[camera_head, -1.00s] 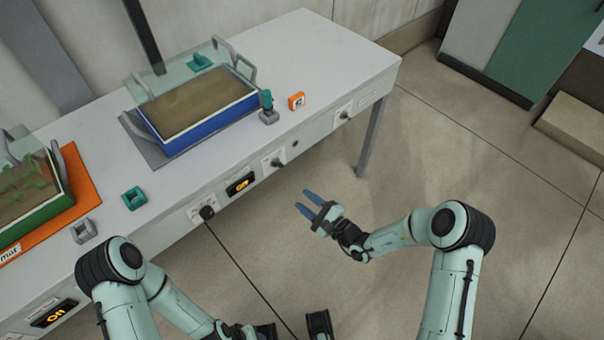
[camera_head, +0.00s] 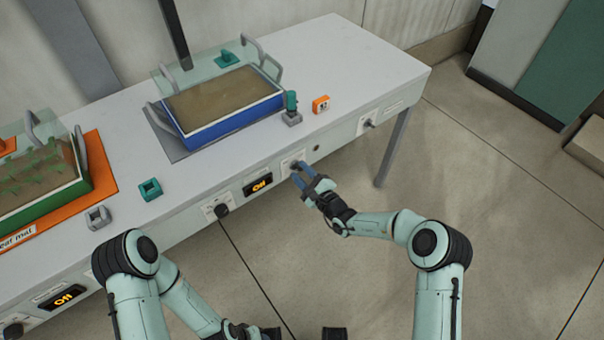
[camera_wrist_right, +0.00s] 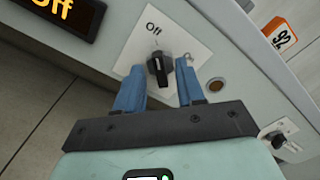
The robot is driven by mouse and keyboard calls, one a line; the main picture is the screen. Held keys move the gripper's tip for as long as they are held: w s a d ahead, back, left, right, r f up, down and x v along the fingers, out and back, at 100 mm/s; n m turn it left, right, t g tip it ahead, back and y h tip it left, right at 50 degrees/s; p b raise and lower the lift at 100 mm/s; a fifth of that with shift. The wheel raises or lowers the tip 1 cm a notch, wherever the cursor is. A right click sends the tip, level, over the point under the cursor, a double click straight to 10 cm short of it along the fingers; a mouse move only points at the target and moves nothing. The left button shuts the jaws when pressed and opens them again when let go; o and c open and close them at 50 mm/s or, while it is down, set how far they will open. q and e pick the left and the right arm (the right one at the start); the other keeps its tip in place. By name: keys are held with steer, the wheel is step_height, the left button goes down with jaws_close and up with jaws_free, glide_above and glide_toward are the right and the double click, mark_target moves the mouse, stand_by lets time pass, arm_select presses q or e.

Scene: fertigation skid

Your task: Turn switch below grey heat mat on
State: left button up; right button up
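The grey heat mat (camera_head: 166,141) lies on the bench under a blue tray (camera_head: 232,124) of soil. On the bench front below it is a rotary switch with a black knob, seen in the right wrist view (camera_wrist_right: 159,68) on a white plate marked Off. A display (camera_head: 258,184) left of it reads Off in orange. My right gripper (camera_head: 299,174) is open, its two blue fingers on either side of the knob; I cannot tell whether they touch it. My left arm shows at the lower left, its fingers hidden.
Other knobs sit on the bench front, at left (camera_head: 222,210) and right (camera_head: 369,123). An orange mat (camera_head: 99,180) with a green tray (camera_head: 76,190) is at left. A teal spray-like item (camera_head: 292,106) and an orange timer (camera_head: 321,104) stand near the edge. The floor in front is clear.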

jaws_close()
